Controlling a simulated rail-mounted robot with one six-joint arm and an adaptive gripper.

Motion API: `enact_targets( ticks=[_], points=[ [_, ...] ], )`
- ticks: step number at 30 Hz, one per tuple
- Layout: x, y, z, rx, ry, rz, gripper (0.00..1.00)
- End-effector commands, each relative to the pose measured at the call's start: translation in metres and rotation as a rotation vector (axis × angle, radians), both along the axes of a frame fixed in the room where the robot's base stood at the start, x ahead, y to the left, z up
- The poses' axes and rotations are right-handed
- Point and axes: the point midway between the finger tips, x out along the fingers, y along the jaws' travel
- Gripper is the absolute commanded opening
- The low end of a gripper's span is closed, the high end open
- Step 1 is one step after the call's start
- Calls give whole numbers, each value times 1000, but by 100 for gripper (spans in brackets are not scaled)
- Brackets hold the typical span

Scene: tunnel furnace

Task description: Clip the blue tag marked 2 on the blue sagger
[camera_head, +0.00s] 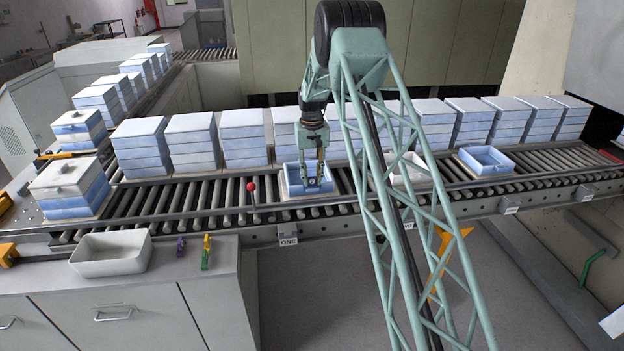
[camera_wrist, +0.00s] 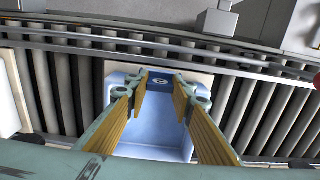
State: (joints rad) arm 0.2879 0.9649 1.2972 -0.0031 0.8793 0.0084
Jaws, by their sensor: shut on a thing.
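My gripper (camera_head: 315,181) is low over an open light blue sagger (camera_head: 296,190) on the roller conveyor, near the plate marked ONE. In the wrist view my gripper (camera_wrist: 160,84) is shut on a dark blue tag (camera_wrist: 160,80) with a white mark, too small to read surely. The tag is between the fingertips, at the sagger's far wall in that view. The blue sagger (camera_wrist: 155,140) lies below the fingers. I cannot tell whether the tag sits on the rim or is just above it.
A white open sagger (camera_head: 410,172) and another blue open sagger (camera_head: 485,160) stand farther right on the conveyor. Stacked saggers (camera_head: 242,138) line the back. A purple clip (camera_head: 180,247), a green clip (camera_head: 206,252) and a white tray (camera_head: 112,254) are on the bench. A red-knobbed post (camera_head: 251,187) stands left of my gripper.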

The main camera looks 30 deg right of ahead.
Motion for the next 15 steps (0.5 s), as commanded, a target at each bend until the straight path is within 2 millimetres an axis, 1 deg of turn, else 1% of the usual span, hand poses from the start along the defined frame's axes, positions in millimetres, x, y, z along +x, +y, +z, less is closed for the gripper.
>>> enact_targets(
  ticks=[15],
  points=[
    [0,0,-7,0,0,0,15]
  ],
)
